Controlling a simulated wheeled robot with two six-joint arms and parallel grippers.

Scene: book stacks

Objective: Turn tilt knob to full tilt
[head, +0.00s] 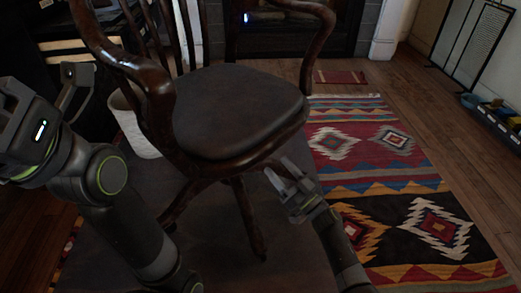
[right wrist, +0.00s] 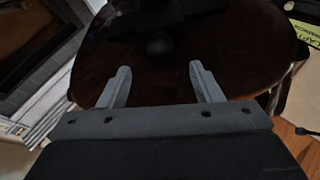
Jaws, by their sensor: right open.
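The office chair has a dark leather seat (head: 235,108) and curved dark wooden arms, and stands in the middle of the head view. My right gripper (head: 291,190) is low at the seat's front right edge. In the right wrist view its two fingers (right wrist: 161,82) are apart with nothing between them. They point at the dark brown underside of the seat (right wrist: 110,55). A dark rounded knob (right wrist: 158,45) shows there, beyond the fingertips and roughly centred between them. The knob is hidden in the head view. My left gripper (head: 45,95) is at the left, beside the chair arm; its opening is unclear.
The chair's wooden legs (head: 245,215) spread below the seat on a dark mat. A pale bin (head: 133,125) stands behind the chair at left. A patterned rug (head: 400,190) lies at right, with open floor beyond. A blue tray (head: 497,122) sits at the far right.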

